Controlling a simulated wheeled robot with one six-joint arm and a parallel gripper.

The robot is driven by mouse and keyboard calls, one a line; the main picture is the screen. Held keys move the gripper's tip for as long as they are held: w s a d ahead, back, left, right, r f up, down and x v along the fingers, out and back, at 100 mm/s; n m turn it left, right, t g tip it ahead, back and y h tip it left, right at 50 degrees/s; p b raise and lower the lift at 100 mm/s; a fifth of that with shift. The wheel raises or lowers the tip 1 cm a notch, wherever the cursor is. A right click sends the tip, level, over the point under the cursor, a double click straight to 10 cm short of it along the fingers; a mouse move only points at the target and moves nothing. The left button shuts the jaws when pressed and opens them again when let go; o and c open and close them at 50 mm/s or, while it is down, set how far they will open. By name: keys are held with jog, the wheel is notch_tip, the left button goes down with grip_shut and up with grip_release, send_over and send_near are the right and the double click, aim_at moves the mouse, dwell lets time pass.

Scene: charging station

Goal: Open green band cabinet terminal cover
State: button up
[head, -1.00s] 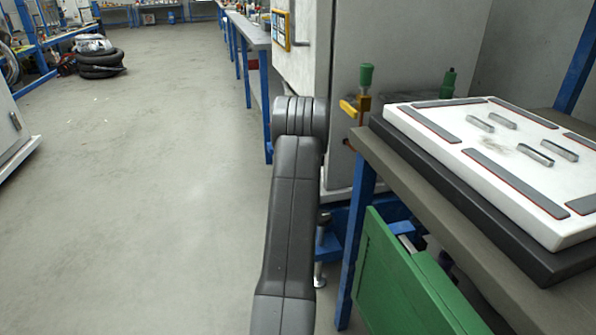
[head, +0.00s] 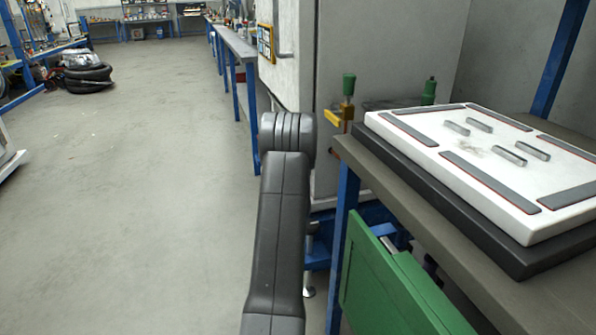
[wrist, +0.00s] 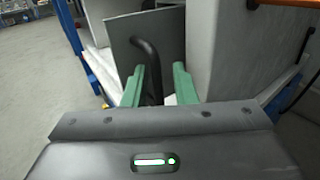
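No cabinet with a clear green band can be made out. A pale grey cabinet (head: 335,75) stands behind my arm in the head view, with a yellow-framed panel (head: 266,43) on its left side. My gripper (wrist: 158,72) shows in the wrist view as two green fingers, apart, with nothing clearly held. A black curved bar (wrist: 151,62) shows between the fingers, in front of a dark grey panel (wrist: 118,35); I cannot tell whether it touches them. My gripper is hidden in the head view. I cannot identify the terminal cover.
A table (head: 410,197) at the right bears a white board (head: 470,178) with metal handles on a black base. A green panel (head: 385,285) is below it. Green-topped valves (head: 348,85) stand behind the table. The floor (head: 130,200) at left is clear; black tyres (head: 88,78) lie far back.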

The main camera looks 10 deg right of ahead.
jog(key=p+v, duration=0.3)
jog(key=v, duration=1)
jog(key=shift+s+a, duration=0.2)
jog(key=shift+s, duration=0.15)
jog(key=shift+b+x, duration=1.45)
jog(key=shift+x, duration=5.4)
